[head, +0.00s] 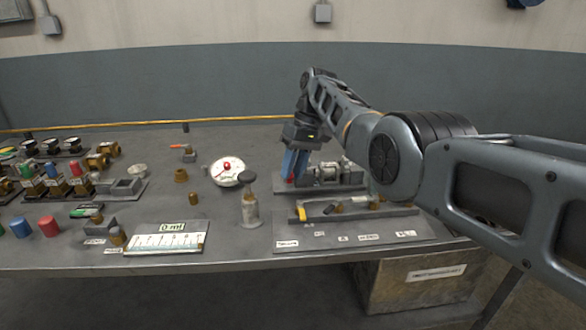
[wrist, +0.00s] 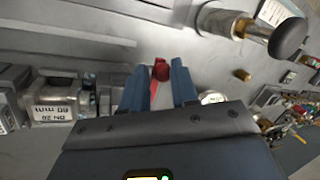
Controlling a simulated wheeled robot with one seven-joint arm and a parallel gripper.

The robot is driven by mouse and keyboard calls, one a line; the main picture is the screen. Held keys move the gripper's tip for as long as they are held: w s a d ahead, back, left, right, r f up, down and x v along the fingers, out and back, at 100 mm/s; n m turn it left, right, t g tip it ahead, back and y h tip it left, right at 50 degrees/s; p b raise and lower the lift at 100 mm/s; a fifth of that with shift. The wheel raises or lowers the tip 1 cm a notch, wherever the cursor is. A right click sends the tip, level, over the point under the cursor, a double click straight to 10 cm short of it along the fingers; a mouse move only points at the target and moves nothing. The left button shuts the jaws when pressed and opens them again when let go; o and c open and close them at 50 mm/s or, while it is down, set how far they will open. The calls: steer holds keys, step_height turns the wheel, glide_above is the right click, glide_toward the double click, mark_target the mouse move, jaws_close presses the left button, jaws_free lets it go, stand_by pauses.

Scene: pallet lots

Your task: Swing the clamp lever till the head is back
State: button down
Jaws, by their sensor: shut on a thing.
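The clamp (head: 328,173) is a grey metal assembly on a plate at the right part of the bench. In the wrist view a labelled metal block (wrist: 55,100) beside the fingers looks like part of it. My gripper (head: 290,177) points down at its left end. Its two blue fingers (wrist: 156,70) are shut on the red lever (wrist: 160,70), whose red grip shows between the fingertips. In the head view only a bit of red shows at the fingertips. The clamp head's position is not clear; my arm and fingers hide part of the assembly.
A plunger-topped bottle (head: 250,208) stands left of the clamp, and a white round dial (head: 227,171) with a red knob lies behind it. A tray of small parts (head: 355,213) lies in front. Coloured pieces crowd the far left.

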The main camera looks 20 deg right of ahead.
steer(key=shift+w+r, duration=0.15)
steer(key=shift+r, duration=0.1)
steer(key=c, duration=1.3)
jaws_free()
steer(key=o, duration=0.3)
steer(key=shift+f, duration=0.2)
steer(key=shift+o, duration=0.2)
steer(key=v, duration=0.7)
steer(key=shift+r+b, duration=0.4)
